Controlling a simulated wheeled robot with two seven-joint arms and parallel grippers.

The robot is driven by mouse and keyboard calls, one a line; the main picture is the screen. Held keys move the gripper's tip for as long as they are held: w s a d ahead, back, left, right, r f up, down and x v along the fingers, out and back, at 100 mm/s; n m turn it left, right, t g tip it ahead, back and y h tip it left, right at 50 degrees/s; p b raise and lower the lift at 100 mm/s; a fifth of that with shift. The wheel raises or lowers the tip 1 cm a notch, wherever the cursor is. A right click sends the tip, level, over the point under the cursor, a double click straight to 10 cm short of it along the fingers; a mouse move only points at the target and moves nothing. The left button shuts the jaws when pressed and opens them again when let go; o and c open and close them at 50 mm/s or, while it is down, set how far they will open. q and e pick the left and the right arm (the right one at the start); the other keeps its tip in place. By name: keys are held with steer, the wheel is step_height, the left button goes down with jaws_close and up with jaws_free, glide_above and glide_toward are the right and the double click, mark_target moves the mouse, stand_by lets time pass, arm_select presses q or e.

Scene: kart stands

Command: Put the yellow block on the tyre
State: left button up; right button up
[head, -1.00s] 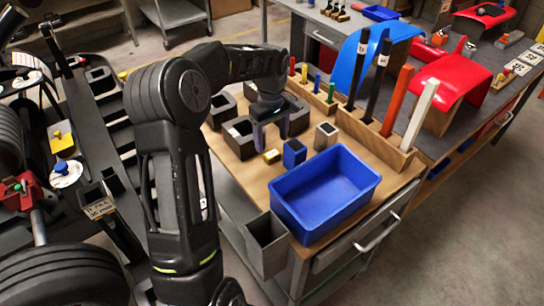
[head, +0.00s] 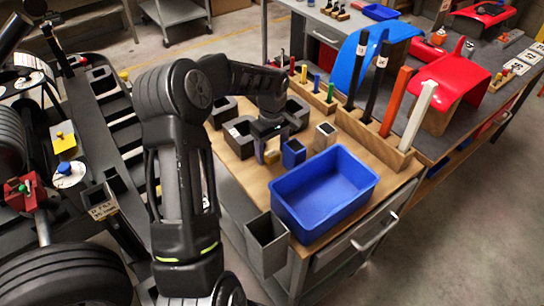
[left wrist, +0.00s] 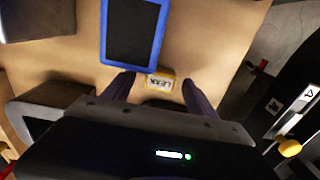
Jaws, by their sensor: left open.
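The small yellow block (head: 271,156) sits on the wooden top of the workbench, left of a small blue open box (head: 293,153). In the left wrist view the yellow block (left wrist: 161,82) shows a label on its face. My left gripper (head: 269,148) is low over the bench and open, with its fingers on either side of the block. In the wrist view a gap shows between the block and each fingertip. A dark tyre (head: 65,276) lies at the bottom left, and another tyre (head: 8,140) stands at the left edge. My right gripper is out of view.
A blue bin (head: 325,190) stands near the bench's front edge, with a grey metal box (head: 266,243) beside it. A wooden rack (head: 375,140) holds tall rods. A black slotted stand (head: 118,130) lies between bench and tyres.

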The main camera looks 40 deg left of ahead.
mark_target(272, 154)
arm_select(q)
steer(key=shift+c, duration=0.4)
jaws_close()
step_height(272, 154, up, 10)
steer(key=b, duration=0.1)
steer(key=shift+b, duration=0.4)
stand_by(0.7)
